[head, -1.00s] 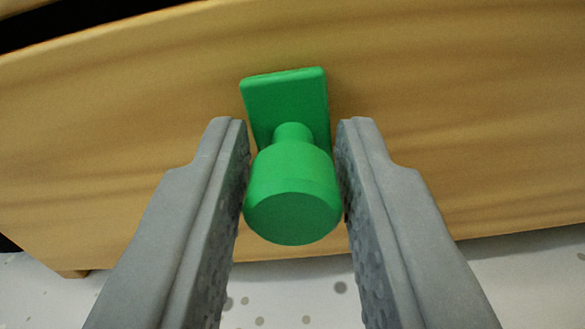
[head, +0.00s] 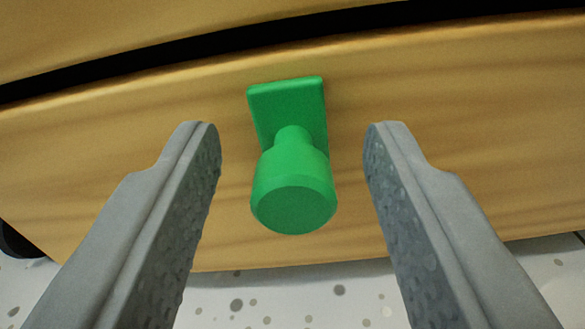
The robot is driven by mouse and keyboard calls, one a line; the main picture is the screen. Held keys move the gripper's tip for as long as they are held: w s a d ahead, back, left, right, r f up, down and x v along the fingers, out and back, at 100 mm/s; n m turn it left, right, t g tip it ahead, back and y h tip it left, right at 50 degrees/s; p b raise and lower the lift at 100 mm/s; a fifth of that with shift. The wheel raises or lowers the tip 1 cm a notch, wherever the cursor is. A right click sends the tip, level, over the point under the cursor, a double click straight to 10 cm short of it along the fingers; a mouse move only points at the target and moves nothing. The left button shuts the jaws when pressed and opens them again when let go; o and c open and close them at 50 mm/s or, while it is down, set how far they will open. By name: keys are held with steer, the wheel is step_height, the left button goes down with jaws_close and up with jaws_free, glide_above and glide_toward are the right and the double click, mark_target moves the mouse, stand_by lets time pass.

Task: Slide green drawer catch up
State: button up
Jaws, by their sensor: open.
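The green drawer catch (head: 293,190) is a plate with a round knob sticking out toward me. It sits on the wooden drawer front (head: 440,140) in the middle of the head view. My gripper (head: 292,140) is open, with one grey finger to the left of the knob and one to the right. There is a clear gap between each finger and the knob, and nothing is held. The plate's lower part is hidden behind the knob.
A dark gap (head: 230,43) runs above the drawer front, below another wooden panel (head: 130,30). A pale speckled floor (head: 290,300) shows below the drawer front. A dark rounded thing (head: 14,242) is partly visible at the left edge.

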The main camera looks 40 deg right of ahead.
steer(key=v, duration=1.6)
steer(key=shift+s+a, duration=0.15)
steer(key=shift+a, duration=0.05)
